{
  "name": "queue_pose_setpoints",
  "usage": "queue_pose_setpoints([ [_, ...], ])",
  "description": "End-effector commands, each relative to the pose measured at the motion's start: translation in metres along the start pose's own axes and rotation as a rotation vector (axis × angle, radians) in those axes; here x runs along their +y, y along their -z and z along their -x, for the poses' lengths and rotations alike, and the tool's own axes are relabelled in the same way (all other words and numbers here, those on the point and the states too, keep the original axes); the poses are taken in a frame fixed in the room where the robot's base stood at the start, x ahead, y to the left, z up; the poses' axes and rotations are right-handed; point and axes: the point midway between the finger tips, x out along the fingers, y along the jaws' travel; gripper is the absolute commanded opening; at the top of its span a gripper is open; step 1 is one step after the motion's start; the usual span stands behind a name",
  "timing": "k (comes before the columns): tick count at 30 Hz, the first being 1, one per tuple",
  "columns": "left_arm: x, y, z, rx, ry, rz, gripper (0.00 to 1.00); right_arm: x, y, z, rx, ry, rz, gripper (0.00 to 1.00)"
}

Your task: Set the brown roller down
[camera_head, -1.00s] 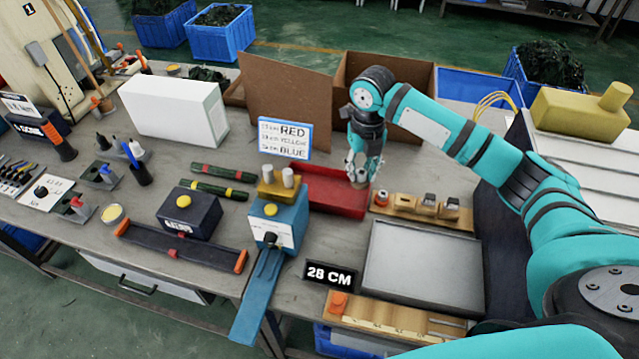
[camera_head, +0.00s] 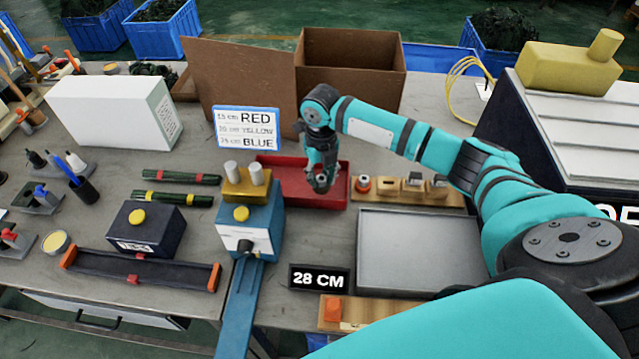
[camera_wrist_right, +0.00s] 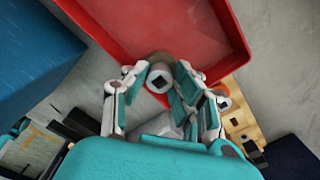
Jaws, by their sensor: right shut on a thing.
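My right gripper (camera_head: 320,186) is over the front right part of the red tray (camera_head: 337,192), pointing down. In the right wrist view its fingers (camera_wrist_right: 160,88) are closed around a small roller with a pale grey end and a dark square hole. A brown part of the roller (camera_wrist_right: 160,57) shows beyond that end, against the red tray (camera_wrist_right: 229,67). The fingers hide most of the roller, and I cannot tell whether it touches the tray. My left gripper is not in view.
A blue machine (camera_head: 262,215) stands left of the red tray. A wooden block with several small parts (camera_head: 390,196) lies to its right. A grey tray (camera_head: 420,250) is in front, and cardboard boxes (camera_head: 350,85) stand behind. The red tray's visible floor looks clear.

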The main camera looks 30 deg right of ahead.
Motion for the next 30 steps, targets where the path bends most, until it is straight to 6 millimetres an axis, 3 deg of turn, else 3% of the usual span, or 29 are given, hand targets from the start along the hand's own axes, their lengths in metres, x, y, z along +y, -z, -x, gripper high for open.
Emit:
queue_pose_setpoints([
  [8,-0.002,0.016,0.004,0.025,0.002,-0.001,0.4,0.0,0.001,-0.035,0.003,0.001,0.0,0.0],
  [18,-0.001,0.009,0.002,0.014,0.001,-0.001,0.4,0.0,0.001,-0.039,0.002,0.001,0.001,0.0],
  [19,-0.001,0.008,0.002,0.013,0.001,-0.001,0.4,0.0,0.001,-0.039,0.001,0.001,0.001,0.28],
  [24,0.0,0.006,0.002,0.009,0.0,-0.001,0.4,0.0,0.001,-0.038,0.002,0.001,0.001,0.49],
  [30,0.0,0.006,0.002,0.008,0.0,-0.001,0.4,0.0,0.001,-0.038,0.001,0.001,0.001,0.49],
])
